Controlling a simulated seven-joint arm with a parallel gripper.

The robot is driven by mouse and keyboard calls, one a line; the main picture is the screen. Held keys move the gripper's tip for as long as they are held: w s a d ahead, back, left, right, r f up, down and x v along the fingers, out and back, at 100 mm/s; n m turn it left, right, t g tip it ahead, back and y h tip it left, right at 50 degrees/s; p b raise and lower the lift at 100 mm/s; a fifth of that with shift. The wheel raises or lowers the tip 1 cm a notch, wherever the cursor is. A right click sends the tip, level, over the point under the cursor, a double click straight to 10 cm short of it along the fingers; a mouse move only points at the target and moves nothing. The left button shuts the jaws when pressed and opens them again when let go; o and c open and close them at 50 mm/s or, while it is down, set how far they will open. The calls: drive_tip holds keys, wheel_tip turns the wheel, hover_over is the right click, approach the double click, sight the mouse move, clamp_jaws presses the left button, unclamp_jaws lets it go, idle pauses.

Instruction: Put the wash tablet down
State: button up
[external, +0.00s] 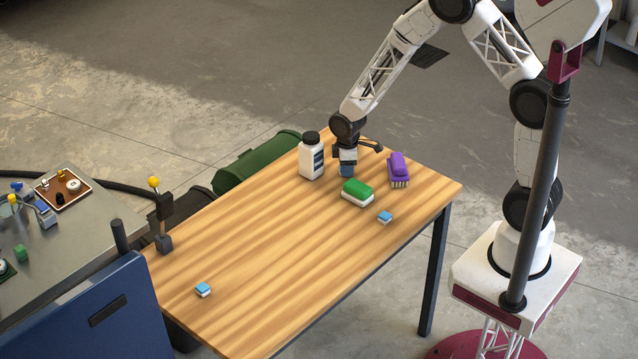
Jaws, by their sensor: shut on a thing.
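My gripper (347,164) is at the far side of the wooden table, pointing down and shut on a small blue wash tablet (346,171). The tablet is low, at or just above the tabletop; I cannot tell if it touches. The fingers partly hide it. Two similar blue-and-white tablets lie on the table (250,250): one near the right edge (385,217), one at the front left (203,290).
A white bottle (311,160) with a black cap stands just left of my gripper. A green-and-white sponge (357,192) lies just in front, and a purple brush (398,170) to the right. The table's middle is clear. A lever with a yellow knob (154,182) stands at the left edge.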

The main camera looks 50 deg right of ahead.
drive_tip(key=o, duration=0.9)
wheel_tip(320, 180, up, 12)
idle(0.4)
drive_tip(key=shift+r, duration=0.1)
idle(0.6)
